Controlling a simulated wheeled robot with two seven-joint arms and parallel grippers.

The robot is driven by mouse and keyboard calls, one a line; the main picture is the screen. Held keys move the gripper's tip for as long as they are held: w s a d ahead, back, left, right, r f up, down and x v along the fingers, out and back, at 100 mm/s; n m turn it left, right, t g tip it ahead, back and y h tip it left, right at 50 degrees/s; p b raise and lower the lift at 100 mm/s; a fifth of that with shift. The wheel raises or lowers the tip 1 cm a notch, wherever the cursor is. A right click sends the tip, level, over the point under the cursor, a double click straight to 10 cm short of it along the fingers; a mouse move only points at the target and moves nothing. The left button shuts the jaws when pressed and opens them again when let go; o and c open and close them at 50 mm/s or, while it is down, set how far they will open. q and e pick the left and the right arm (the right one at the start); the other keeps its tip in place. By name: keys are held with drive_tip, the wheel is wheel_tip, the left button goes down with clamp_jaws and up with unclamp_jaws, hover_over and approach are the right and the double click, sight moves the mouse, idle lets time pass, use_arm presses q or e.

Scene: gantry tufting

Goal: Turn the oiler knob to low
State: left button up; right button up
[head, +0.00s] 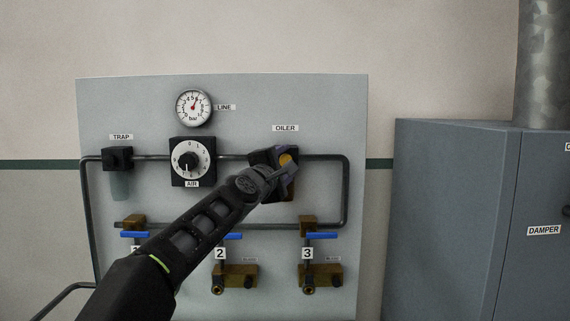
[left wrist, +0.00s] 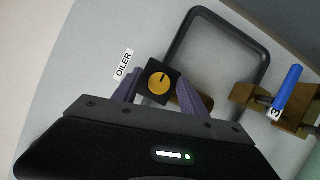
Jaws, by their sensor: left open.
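The oiler knob is a round orange-yellow dial on a dark square block, under the OILER label, in the head view (head: 288,158) and the left wrist view (left wrist: 159,85). In the left wrist view a dark pointer mark on it runs toward the upper right. No low marking is readable. My left gripper (head: 282,172) is at the oiler and partly covers the block in the head view. In the left wrist view its purple fingers (left wrist: 163,93) are spread on either side of the knob, with the knob between them; contact cannot be told. My right gripper is not in view.
The grey panel (head: 340,100) also carries an AIR dial (head: 188,160), a LINE gauge (head: 194,107) and a TRAP bowl (head: 119,185). Blue-handled valves (head: 320,235) sit below, partly behind my left arm. A grey cabinet (head: 450,210) stands at right.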

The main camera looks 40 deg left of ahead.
use_arm(q)
drive_tip(key=b+v, duration=0.1)
drive_tip(key=v, duration=0.6)
drive_tip(key=shift+s, duration=0.4)
drive_tip(key=shift+d+f, duration=0.1)
drive_tip(key=shift+d, duration=0.05)
